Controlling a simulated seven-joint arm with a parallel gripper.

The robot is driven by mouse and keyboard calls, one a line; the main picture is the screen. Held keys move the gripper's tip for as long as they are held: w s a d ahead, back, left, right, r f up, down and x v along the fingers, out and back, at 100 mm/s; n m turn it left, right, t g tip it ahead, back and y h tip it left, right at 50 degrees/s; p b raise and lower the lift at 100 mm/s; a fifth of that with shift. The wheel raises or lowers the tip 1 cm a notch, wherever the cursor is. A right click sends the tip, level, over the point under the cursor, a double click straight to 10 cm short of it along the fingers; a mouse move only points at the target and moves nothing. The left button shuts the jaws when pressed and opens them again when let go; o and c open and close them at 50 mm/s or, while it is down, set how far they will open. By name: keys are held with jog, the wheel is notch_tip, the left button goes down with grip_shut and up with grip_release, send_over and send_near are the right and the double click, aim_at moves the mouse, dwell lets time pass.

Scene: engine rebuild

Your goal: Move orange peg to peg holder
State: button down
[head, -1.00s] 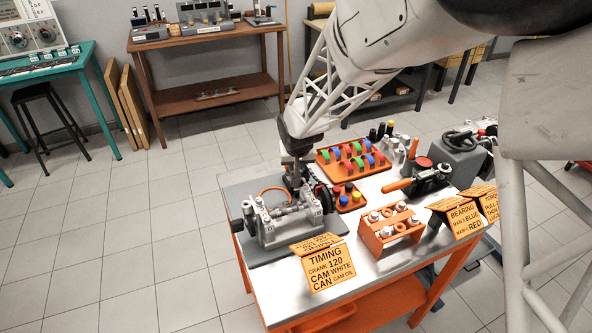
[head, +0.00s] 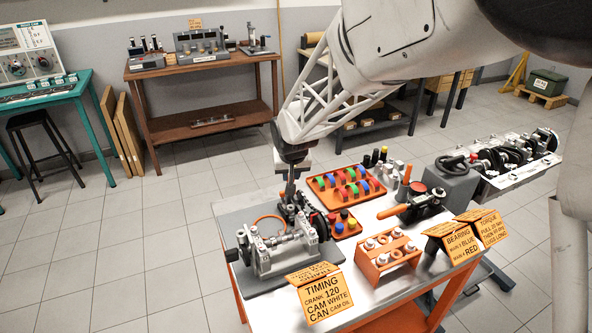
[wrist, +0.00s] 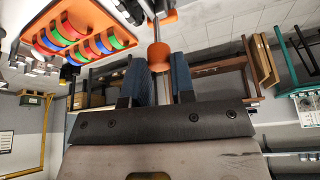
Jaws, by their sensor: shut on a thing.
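In the wrist view an orange cylindrical piece (wrist: 158,55), which I take to be the orange peg, sits at the tips of my gripper's two blue-padded fingers (wrist: 159,78). A thin grey rod runs beyond it to a second orange piece (wrist: 163,17). In the head view my gripper (head: 289,190) points down behind the grey engine block (head: 283,248); the peg cannot be made out there. A small orange tray (head: 337,235) with red, yellow, blue and black pegs stands to its right. I cannot tell for sure which part is the peg holder.
A larger orange tray (head: 322,194) of coloured bearing shells lies behind the small tray. An orange rack (head: 377,268) and a black-and-orange tool (head: 425,205) are to the right. Orange signs (head: 320,292) stand along the front edge. The worktable (head: 262,308) is crowded.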

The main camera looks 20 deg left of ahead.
jog(key=w+d, duration=0.5)
jog(key=w, duration=0.8)
jog(key=w+d, duration=0.6)
jog(key=w, duration=0.7)
jog(key=w+d+f, duration=0.1)
jog(key=w+d, duration=0.5)
jog(key=w, duration=0.7)
jog(key=shift+w, duration=0.4)
jog(key=shift+d, duration=0.15)
jog(key=shift+f, duration=0.2)
jog(key=shift+f, duration=2.8)
jog(key=shift+f, duration=1.7)
